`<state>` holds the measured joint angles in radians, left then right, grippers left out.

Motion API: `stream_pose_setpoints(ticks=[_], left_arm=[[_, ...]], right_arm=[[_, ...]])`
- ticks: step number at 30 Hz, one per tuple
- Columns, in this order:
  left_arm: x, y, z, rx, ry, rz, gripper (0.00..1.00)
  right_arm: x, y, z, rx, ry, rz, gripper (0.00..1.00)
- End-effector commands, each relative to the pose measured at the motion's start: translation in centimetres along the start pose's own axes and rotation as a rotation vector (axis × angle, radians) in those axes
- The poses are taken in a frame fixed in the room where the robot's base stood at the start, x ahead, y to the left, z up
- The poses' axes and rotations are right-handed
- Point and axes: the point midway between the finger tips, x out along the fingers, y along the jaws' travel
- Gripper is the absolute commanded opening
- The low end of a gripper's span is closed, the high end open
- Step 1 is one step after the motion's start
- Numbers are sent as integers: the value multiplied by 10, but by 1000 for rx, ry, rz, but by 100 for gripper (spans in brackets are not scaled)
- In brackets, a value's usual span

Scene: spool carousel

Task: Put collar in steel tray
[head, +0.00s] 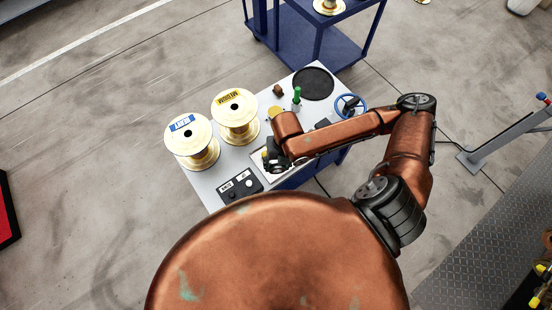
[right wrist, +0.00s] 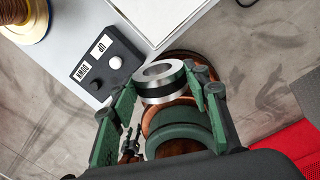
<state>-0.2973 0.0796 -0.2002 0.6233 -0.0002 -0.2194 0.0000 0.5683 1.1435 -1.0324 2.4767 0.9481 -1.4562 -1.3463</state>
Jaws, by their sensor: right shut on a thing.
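In the right wrist view, the collar (right wrist: 164,92), a short silver ring with a dark band around it, is between the green-padded fingers of my right gripper (right wrist: 160,84). The gripper is shut on it. In the head view my right gripper (head: 275,162) is over the front part of the table, and the collar cannot be made out there. A pale, flat, rimmed surface, seemingly the steel tray (right wrist: 168,14), is at the top of the right wrist view, beyond the collar. In the head view my gripper and arm hide most of it. My left gripper is not in view.
Two gold spools, marked blue (head: 192,142) and yellow (head: 235,116), stand on the table's left. A black UP/DOWN button box (head: 240,187) is near the front edge. A green-handled item (head: 297,95), black disc (head: 314,83) and blue handwheel (head: 351,106) are farther back.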

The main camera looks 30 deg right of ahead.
Motion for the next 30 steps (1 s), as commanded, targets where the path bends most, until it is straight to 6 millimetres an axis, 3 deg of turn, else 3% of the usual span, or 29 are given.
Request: stream_pose_setpoints(ticks=[6, 13, 25, 30], left_arm=[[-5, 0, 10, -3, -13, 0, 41], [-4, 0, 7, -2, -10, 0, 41], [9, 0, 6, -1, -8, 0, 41], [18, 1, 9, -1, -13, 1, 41]], right_arm=[[12, -8, -20, -356, 34, 0, 5], [20, -10, -20, -495, 44, -1, 5], [60, -14, 67, -494, 44, 0, 5], [92, -17, 91, -495, 46, 0, 5]])
